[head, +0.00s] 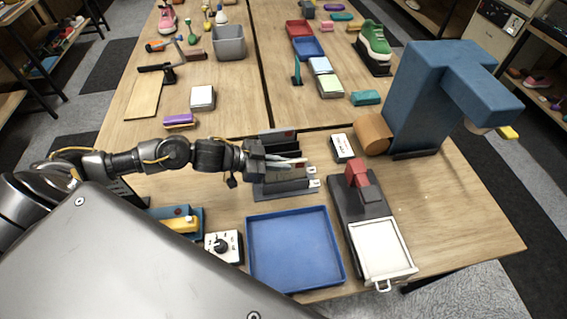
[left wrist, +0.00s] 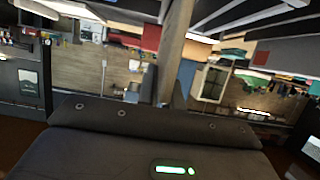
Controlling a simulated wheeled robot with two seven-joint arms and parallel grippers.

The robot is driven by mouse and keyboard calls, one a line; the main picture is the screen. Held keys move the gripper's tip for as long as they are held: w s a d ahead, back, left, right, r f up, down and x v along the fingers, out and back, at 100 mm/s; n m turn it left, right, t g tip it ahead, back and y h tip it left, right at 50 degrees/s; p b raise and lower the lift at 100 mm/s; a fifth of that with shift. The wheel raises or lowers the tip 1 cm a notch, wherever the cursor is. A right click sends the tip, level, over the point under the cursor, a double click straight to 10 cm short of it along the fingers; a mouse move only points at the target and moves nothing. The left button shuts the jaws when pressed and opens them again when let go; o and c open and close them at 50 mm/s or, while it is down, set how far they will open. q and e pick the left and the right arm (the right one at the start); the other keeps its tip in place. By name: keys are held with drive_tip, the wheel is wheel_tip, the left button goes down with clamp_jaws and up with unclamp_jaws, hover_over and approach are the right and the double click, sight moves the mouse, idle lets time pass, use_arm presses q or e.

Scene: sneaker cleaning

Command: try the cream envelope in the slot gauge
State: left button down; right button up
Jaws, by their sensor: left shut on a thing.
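My left gripper (head: 256,162) reaches in from the left over a grey slotted rack (head: 290,186), which I take for the slot gauge. It is shut on a thin pale piece (head: 290,161), apparently the cream envelope, lying among the rack's dark upright plates. How deep it sits in a slot, I cannot tell. The left wrist view shows a tan strip (left wrist: 172,55) rising from the dark gripper body, perhaps the envelope edge-on. Dark slats fill the upper right there. My right gripper is not in view.
An empty blue tray (head: 250,270) lies in front of the rack. A black device with a white tray (head: 383,268) and a large blue machine (head: 408,100) stand to the right. A white dial box (head: 223,246) sits at front left. A black-and-white box (head: 342,147) is close right.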

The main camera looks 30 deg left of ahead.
sight(277, 181)
use_arm(q)
drive_tip(key=shift+f+b, duration=1.3)
drive_tip(key=shift+f, duration=0.9)
drive_tip(key=c, duration=1.5)
unclamp_jaws()
drive_tip(key=shift+s+a+r, duration=0.1)
drive_tip(key=shift+s+a, duration=0.2)
drive_tip(key=shift+a, duration=0.15)
drive_tip(key=shift+b+v, duration=1.15)
drive_tip(key=shift+v, duration=3.75)
drive_tip(key=shift+w, duration=0.1)
